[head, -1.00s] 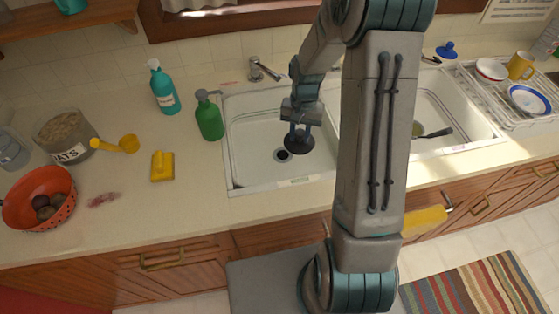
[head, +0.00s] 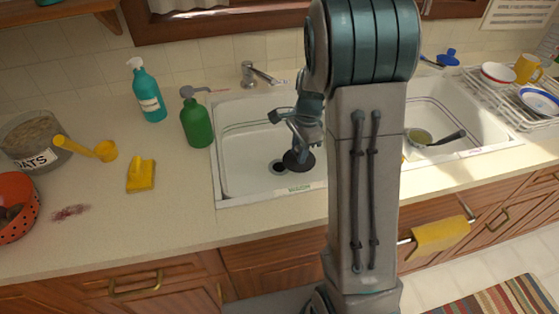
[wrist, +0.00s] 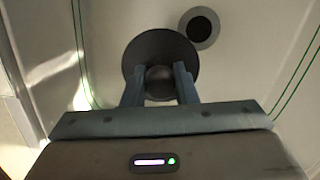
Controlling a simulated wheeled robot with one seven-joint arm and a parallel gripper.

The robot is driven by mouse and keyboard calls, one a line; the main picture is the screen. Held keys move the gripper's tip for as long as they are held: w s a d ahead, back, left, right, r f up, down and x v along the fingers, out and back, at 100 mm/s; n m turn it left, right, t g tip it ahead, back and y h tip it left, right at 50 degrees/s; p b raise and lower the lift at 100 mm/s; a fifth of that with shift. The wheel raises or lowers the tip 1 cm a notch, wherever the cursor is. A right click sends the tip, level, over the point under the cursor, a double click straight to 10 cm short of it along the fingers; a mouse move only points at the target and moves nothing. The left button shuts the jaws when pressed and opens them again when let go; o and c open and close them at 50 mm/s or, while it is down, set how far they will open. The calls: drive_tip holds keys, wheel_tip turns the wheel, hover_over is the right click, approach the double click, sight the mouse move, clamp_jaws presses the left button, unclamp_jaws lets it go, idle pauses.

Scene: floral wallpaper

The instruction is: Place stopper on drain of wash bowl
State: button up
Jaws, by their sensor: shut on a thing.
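The stopper (head: 298,161) is a dark round disc with a knob. My gripper (head: 300,146) is shut on its knob and holds it inside the left bowl of the white sink (head: 243,150). The wrist view shows the disc (wrist: 139,52) beyond the fingers (wrist: 160,84). The drain (head: 278,167) is a dark round hole in the bowl's floor, just left of the stopper in the head view. In the wrist view the drain (wrist: 199,27) is beyond and right of the disc, with the disc's edge close to its ring. The stopper's height above the floor is hard to tell.
A faucet (head: 262,75) stands behind the bowl. A green soap bottle (head: 195,118) and a teal bottle (head: 147,92) stand left of the sink. A yellow sponge (head: 141,176) lies on the counter. The right bowl (head: 430,112) holds a pan.

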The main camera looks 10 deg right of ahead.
drive_tip(key=w+a+f, duration=0.1)
drive_tip(key=w, duration=0.1)
drive_tip(key=w+a+f, duration=0.1)
drive_tip(key=w+f, duration=0.1)
drive_tip(key=w+a+f, duration=0.1)
drive_tip(key=w+a, duration=0.1)
drive_tip(key=shift+a+f+p, duration=0.1)
drive_tip(key=shift+f+p, duration=0.15)
drive_tip(key=shift+p, duration=0.05)
drive_tip(key=shift+f, duration=1.9)
drive_tip(key=shift+f, duration=0.2)
drive_tip(key=o, duration=1)
drive_tip(key=shift+r, duration=0.1)
